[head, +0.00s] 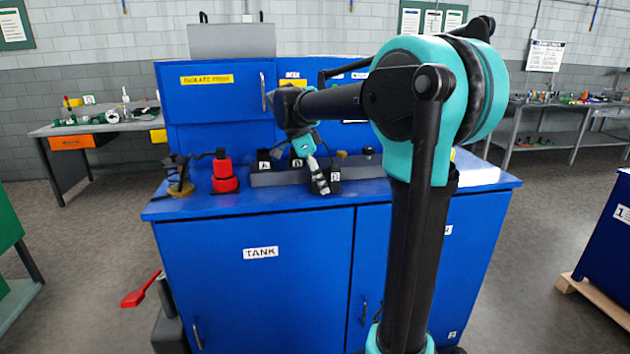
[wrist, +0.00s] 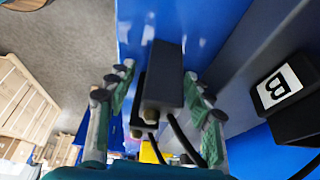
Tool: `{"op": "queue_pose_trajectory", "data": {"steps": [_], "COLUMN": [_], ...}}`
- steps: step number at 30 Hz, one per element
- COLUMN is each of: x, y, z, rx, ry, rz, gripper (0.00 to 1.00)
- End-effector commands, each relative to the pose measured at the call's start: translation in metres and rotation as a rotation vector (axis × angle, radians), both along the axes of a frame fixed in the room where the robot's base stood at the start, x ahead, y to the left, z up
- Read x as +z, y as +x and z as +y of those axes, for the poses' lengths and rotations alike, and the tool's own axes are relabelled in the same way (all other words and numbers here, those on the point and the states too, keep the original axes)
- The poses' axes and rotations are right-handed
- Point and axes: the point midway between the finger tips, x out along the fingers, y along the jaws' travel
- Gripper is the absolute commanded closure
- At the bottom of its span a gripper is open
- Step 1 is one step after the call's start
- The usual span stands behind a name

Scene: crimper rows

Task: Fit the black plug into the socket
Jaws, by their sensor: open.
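My gripper (wrist: 157,100) is open in the wrist view, with one padded finger on each side of a black block-shaped plug (wrist: 166,72) that has a brownish cable end and a black cable. The fingers appear apart from its sides. A second dark body with a similar cable end (wrist: 137,128) shows partly behind it. I cannot tell which item is the socket.
A red fixture (head: 224,177) and a dark, brass-coloured item (head: 180,180) stand left on the blue bench (head: 245,203). The bench's front strip is mostly clear.

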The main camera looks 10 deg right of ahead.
Motion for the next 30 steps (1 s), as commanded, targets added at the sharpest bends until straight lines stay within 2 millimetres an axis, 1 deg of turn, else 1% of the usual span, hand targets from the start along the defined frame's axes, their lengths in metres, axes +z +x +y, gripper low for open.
{"op": "queue_pose_trajectory", "data": {"steps": [1,12,14,23,26,30], "x": [0.0,0.0,0.0,0.002,0.006,0.019], "y": [0.0,0.0,0.0,0.0,0.0,0.0], "z": [0.0,0.0,0.0,0.0,0.0,0.0], "rx": [0.0,0.0,0.0,0.0,0.0,0.0], "ry": [0.0,0.0,0.0,0.0,0.0,0.0], "rz": [0.0,0.0,0.0,0.0,0.0,0.0], "gripper": [0.48,0.94,1.0,1.0,1.0,1.0]}}
